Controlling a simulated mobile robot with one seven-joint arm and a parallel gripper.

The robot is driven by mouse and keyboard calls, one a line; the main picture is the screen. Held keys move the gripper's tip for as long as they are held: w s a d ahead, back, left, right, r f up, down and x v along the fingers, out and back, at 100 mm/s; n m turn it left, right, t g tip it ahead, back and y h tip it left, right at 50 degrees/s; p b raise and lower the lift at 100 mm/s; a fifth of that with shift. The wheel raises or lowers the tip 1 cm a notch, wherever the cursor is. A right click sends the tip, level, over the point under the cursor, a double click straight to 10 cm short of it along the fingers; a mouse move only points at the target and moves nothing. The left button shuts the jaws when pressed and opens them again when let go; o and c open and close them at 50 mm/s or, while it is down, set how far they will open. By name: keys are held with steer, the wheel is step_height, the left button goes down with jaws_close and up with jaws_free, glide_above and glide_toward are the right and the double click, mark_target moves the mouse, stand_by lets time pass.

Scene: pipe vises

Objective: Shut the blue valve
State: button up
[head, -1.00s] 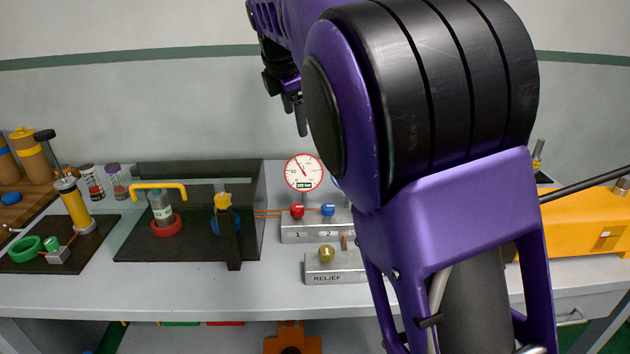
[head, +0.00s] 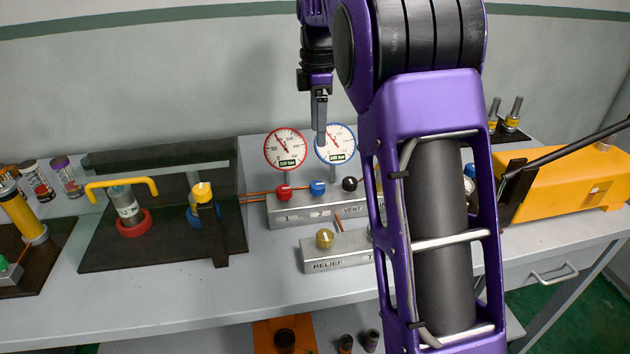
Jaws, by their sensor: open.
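The blue valve knob (head: 317,187) sits on top of the grey manifold block (head: 290,213), between a red knob (head: 284,191) on its left and a black knob (head: 350,184) on its right. A "2" is marked on the block below it. My gripper (head: 321,139) points down above the blue knob, in front of the blue-rimmed gauge (head: 336,143), and is apart from the knob. It is seen edge-on, open, with nothing visible between its fingers. My arm hides the right part of the manifold.
A red-rimmed gauge (head: 285,149) stands behind the red knob. A lower block marked RELIEF (head: 322,262) with a brass knob (head: 325,238) is in front. A vise board with a yellow handle (head: 121,188) lies left, a yellow pump (head: 575,182) right.

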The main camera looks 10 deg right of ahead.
mark_target(317, 184)
step_height(317, 184, down, 14)
steer(key=shift+f+b, duration=0.1)
steer(key=shift+b, duration=1.1)
jaws_close()
